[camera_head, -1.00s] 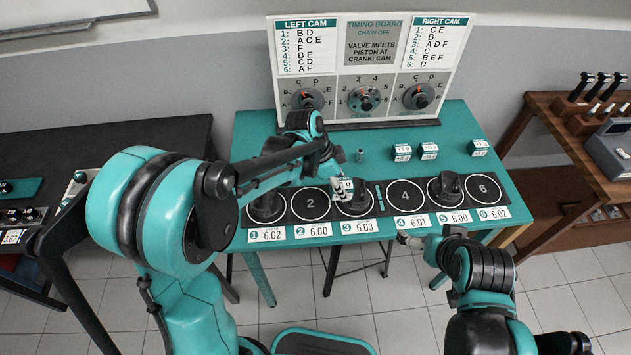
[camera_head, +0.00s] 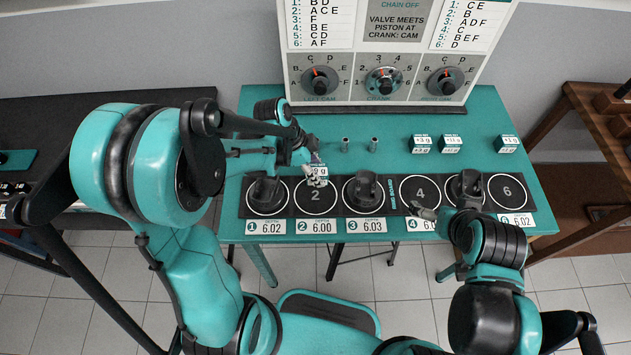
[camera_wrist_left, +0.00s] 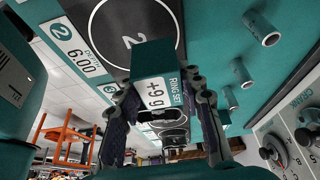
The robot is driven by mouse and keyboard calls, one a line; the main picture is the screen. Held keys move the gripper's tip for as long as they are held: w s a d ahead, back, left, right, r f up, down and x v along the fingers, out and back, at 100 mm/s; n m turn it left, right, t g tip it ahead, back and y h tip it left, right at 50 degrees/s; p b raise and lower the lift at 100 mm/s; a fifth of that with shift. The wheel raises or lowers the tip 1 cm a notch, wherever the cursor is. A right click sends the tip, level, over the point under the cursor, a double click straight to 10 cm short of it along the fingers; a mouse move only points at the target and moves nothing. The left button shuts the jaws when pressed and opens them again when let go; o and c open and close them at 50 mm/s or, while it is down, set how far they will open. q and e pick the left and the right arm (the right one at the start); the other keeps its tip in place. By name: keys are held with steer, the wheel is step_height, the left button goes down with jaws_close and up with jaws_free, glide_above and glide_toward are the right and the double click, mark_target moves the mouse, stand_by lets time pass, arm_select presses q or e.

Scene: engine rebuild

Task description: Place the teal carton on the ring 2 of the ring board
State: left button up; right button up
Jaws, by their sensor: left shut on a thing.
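The teal carton (camera_head: 318,170) has a white label. It shows in the left wrist view (camera_wrist_left: 154,62) with "+9 g" and "RING SET" printed on it. My left gripper (camera_head: 316,174) is shut on it, its two fingers on either side in the left wrist view (camera_wrist_left: 163,98). The carton is at the far part of ring 2 (camera_head: 315,196) of the ring board (camera_head: 339,207). I cannot tell its exact height above the board. Ring 2 also shows beyond the carton in the left wrist view (camera_wrist_left: 120,22). My right gripper (camera_head: 424,212) is near ring 4's front edge; its jaws are unclear.
Dark pistons stand on ring 1 (camera_head: 266,189), ring 3 (camera_head: 363,190) and ring 5 (camera_head: 466,187). Rings 4 (camera_head: 420,190) and 6 (camera_head: 507,191) carry nothing. Small cartons (camera_head: 453,143) and metal cylinders (camera_head: 345,144) stand behind. The timing board (camera_head: 384,80) is at the back.

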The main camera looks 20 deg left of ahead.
arm_select(q)
steer(key=shift+s+a+f, duration=0.15)
steer(key=shift+a+f, duration=0.05)
steer(key=shift+f, duration=0.25)
step_height(320, 180, down, 4)
steer(key=shift+r+b, duration=0.25)
steer(key=shift+b, duration=0.6)
steer(key=shift+f, duration=0.1)
steer(key=o, duration=1.2)
steer(key=shift+c, duration=0.2)
